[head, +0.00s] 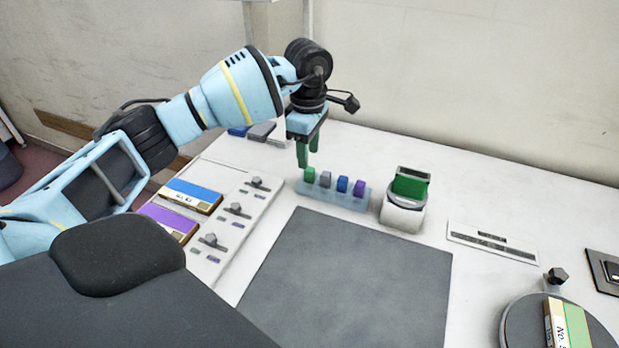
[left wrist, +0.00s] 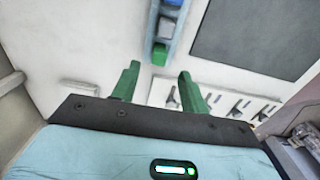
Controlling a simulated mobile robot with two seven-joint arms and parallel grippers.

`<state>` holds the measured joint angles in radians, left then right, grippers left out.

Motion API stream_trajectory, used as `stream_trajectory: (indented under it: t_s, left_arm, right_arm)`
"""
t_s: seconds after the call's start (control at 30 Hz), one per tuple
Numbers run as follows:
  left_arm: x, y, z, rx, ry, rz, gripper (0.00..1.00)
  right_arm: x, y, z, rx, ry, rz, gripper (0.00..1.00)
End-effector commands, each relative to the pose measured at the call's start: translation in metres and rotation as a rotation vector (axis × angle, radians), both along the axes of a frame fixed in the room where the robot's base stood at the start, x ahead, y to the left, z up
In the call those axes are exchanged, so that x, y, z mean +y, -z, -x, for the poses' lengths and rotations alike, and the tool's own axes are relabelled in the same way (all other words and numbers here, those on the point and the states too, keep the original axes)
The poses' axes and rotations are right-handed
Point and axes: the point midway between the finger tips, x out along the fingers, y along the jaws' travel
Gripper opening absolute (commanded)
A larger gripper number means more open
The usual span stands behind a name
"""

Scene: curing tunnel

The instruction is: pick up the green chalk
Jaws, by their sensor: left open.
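The green chalk (head: 310,174) stands at the left end of a pale blue holder (head: 335,198), beside grey (head: 325,179), blue (head: 342,184) and purple (head: 359,188) chalks. It also shows in the left wrist view (left wrist: 159,54), at the near end of the holder there. My left gripper (head: 308,156) has green fingers and points down, close above and at the left end of the holder. In the left wrist view its fingers (left wrist: 159,70) are apart with nothing between them, and the green chalk lies just beyond their tips. My right gripper is out of view.
A dark mat (head: 345,285) lies in front of the holder. A white device with a green block (head: 410,184) stands to its right. A white panel with knobs (head: 232,222) and blue (head: 192,195) and purple (head: 168,221) boxes lie at left. A round dark plate (head: 520,325) is at lower right.

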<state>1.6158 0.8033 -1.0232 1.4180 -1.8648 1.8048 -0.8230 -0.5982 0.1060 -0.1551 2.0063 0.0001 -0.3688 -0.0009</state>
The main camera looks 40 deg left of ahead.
Motion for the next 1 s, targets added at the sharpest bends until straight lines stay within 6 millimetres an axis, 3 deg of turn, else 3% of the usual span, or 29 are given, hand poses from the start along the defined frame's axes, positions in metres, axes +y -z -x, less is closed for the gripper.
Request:
stream_trajectory:
  t_s: [0.3,0.63,1.0]
  left_arm:
    - [-0.001,0.041,-0.001,0.001,-0.001,0.000,0.45]
    - [-0.001,0.047,-0.002,0.000,0.000,-0.001,0.45]
    - [-0.002,0.047,-0.002,0.000,0.000,0.000,0.00]
  right_arm:
    - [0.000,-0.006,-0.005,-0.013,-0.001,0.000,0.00]
    - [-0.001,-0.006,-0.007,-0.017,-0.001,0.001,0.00]
    - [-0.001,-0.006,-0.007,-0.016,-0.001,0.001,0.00]
